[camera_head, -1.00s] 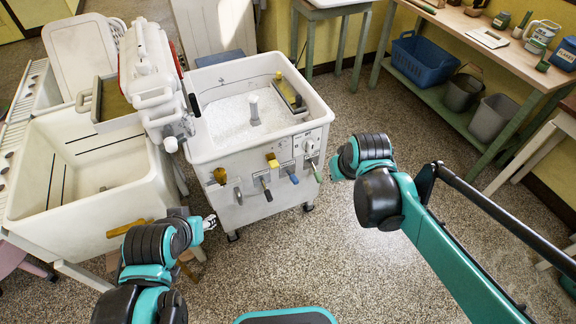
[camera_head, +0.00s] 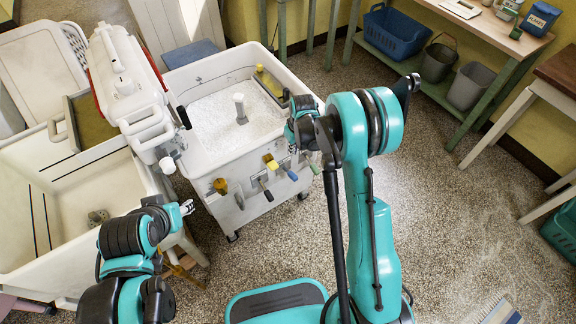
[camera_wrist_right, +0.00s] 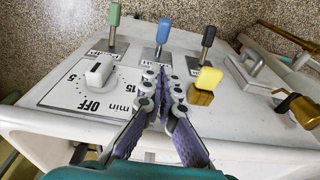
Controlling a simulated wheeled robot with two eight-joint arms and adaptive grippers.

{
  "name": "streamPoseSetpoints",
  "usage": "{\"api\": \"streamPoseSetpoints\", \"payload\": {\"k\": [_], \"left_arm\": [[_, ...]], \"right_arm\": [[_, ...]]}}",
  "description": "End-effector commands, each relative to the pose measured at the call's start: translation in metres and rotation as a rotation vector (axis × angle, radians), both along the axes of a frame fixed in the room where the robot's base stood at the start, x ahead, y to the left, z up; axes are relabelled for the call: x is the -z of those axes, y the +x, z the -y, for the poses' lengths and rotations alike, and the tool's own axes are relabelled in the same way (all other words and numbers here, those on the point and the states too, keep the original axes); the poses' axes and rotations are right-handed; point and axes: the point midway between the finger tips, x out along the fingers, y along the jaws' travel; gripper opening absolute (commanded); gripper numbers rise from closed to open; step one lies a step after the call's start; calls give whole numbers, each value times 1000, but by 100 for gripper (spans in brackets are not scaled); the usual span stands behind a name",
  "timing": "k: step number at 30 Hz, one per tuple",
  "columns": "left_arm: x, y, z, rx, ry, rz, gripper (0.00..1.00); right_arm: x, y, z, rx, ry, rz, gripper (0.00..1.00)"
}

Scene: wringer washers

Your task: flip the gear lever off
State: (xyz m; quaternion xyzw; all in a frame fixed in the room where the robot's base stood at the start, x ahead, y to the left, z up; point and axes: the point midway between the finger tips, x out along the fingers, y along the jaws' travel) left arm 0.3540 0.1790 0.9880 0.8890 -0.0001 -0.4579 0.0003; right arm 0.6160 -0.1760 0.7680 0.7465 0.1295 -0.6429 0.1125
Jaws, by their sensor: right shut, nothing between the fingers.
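The white washer tub (camera_head: 205,150) has a control panel on its front. I cannot tell which is the gear lever. The dial (camera_wrist_right: 97,75) is marked OFF.
A wringer (camera_head: 128,80) and a white rinse tub (camera_head: 60,205) stand at the left. A brass valve (camera_head: 221,186) juts from the washer's front. A green-legged bench (camera_head: 480,40) with buckets beneath is at the back right. The speckled floor at the right is mostly open.

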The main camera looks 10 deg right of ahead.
Motion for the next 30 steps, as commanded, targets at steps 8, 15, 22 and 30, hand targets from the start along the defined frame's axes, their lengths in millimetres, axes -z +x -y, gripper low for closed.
{"api": "streamPoseSetpoints", "payload": {"k": [8, 15, 22, 30], "left_arm": [[0, 0, 0, 0, 0, 0, 43], [2, 0, 0, 0, 0, 0, 43], [19, 0, 0, 0, 0, 0, 43], [43, 0, 0, 0, 0, 0, 43]], "right_arm": [[5, 1, 0, -4, 0, -4, 0], [10, 2, 0, -3, 0, -4, 0], [48, 7, -2, -4, 0, -4, 0], [106, 15, -5, -4, 0, -4, 0]]}}
